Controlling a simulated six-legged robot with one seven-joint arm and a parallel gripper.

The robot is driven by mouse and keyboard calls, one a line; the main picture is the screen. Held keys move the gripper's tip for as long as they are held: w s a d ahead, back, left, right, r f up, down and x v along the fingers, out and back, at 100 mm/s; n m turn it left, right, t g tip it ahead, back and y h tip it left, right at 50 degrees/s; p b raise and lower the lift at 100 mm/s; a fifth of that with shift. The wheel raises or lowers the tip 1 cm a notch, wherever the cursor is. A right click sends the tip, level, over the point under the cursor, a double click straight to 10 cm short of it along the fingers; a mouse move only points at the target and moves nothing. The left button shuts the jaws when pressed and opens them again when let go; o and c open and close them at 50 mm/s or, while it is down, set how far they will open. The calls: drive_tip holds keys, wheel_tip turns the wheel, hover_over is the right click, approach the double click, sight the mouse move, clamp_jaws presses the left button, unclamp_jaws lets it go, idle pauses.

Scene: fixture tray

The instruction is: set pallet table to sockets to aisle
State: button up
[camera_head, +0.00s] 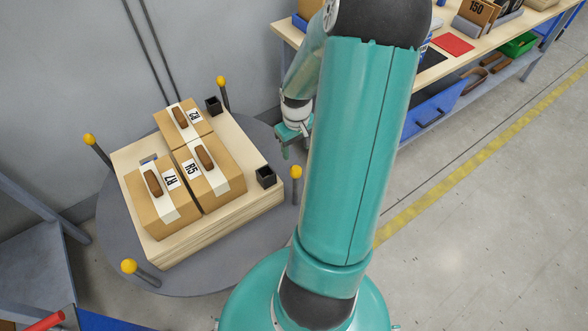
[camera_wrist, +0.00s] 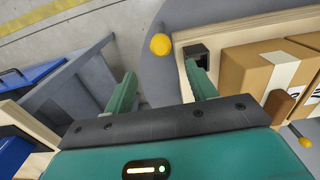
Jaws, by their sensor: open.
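A light wooden pallet (camera_head: 240,212) lies on a round grey table (camera_head: 185,283). It carries three cardboard boxes with brown handles and printed labels: a back box (camera_head: 200,129), a middle box labelled R5 (camera_head: 222,186) and a front-left box (camera_head: 151,219). Two black square sockets sit at the pallet's right side, a back one (camera_head: 213,105) and a front one (camera_head: 266,178). My gripper (camera_head: 291,140) is right of the pallet, partly hidden by my arm. In the wrist view my gripper (camera_wrist: 161,92) is open and empty, one finger overlapping a black socket (camera_wrist: 197,53).
Several yellow-topped posts, one front-left (camera_head: 129,266), stand around the table. A workbench (camera_head: 461,55) with bins stands at the back right. A yellow floor line (camera_head: 480,143) crosses the open floor at right. A grey wall is behind.

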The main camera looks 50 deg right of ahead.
sight(296, 174)
drive_tip(key=shift+a+f, duration=0.1)
drive_tip(key=shift+f, duration=0.45)
wheel_tip(296, 174, down, 13)
drive_tip(key=shift+r, duration=0.1)
clamp_jaws()
drive_tip(key=shift+s, duration=0.1)
